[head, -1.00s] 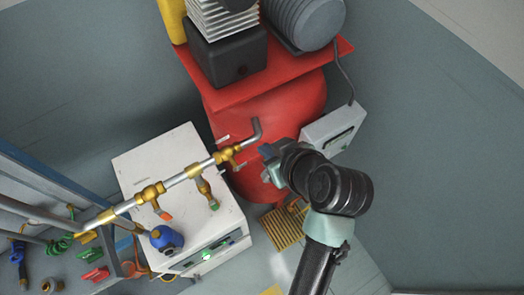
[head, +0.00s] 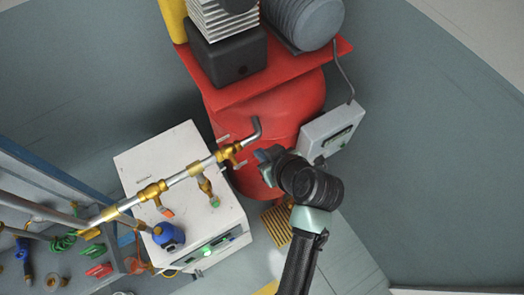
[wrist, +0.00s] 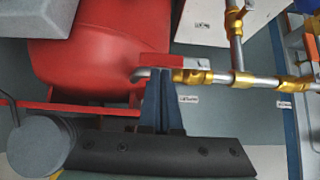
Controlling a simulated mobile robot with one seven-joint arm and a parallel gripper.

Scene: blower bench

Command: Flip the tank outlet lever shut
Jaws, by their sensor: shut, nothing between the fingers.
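The red tank (head: 290,105) stands upright, with a grey elbow and brass outlet valve (head: 230,152) on a pipe at its front left. In the wrist view the outlet lever (wrist: 165,60) has a red grip and a bare metal end, and lies roughly along the pipe beside the brass valve (wrist: 192,76). My gripper (head: 262,156) is just right of the valve in the head view. In the wrist view its blue fingers (wrist: 161,75) are together and empty, with tips overlapping the grey elbow just below the red grip. I cannot tell whether they touch it.
A white cabinet (head: 150,160) stands under the pipe (head: 178,179), which carries more brass fittings. A grey box (head: 330,133) is on the tank's right side. A rack (head: 40,170) holds tools at the left. Floor is clear on the right.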

